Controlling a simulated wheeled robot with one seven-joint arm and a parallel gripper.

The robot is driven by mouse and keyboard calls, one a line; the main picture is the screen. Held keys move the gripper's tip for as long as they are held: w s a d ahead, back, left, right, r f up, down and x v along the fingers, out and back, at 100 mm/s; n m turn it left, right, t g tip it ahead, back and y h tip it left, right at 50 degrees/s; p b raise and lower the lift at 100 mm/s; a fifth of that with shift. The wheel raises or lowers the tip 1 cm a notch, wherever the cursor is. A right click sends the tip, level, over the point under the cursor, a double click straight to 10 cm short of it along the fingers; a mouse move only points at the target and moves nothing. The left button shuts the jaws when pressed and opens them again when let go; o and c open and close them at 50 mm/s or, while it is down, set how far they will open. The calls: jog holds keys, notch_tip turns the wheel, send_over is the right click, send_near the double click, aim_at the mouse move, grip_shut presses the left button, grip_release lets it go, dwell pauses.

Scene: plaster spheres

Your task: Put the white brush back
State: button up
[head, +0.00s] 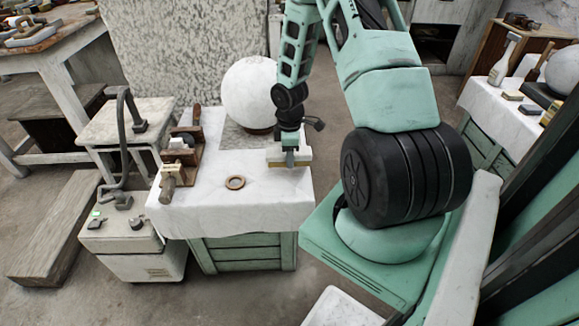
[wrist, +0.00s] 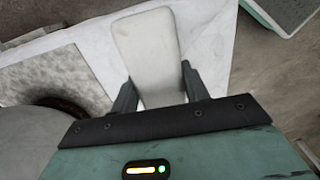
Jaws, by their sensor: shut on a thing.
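The white brush (head: 303,155) has a pale body with a tan strip along its lower edge. It is at the right side of the cloth-covered table (head: 215,215). My gripper (head: 290,156) points down from above and is shut on it. In the wrist view the brush's white top (wrist: 147,50) lies between the two fingers of my gripper (wrist: 158,85). I cannot tell whether the brush's underside touches the cloth.
A large white sphere (head: 249,88) sits on a dark ring behind the brush. A wooden rack with tools (head: 182,150) stands at the table's left edge. The cloth's front middle is clear.

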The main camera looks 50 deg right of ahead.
jog(key=shift+f+b, duration=0.3)
jog(key=shift+f, duration=1.65)
jog(key=shift+f, duration=0.1)
jog(key=o, duration=1.1)
jog(key=shift+c, duration=0.2)
notch_tip(320, 180, up, 11)
jog(key=shift+f+p, duration=0.1)
jog(key=shift+p, duration=0.95)
jog(key=shift+r, duration=0.75)
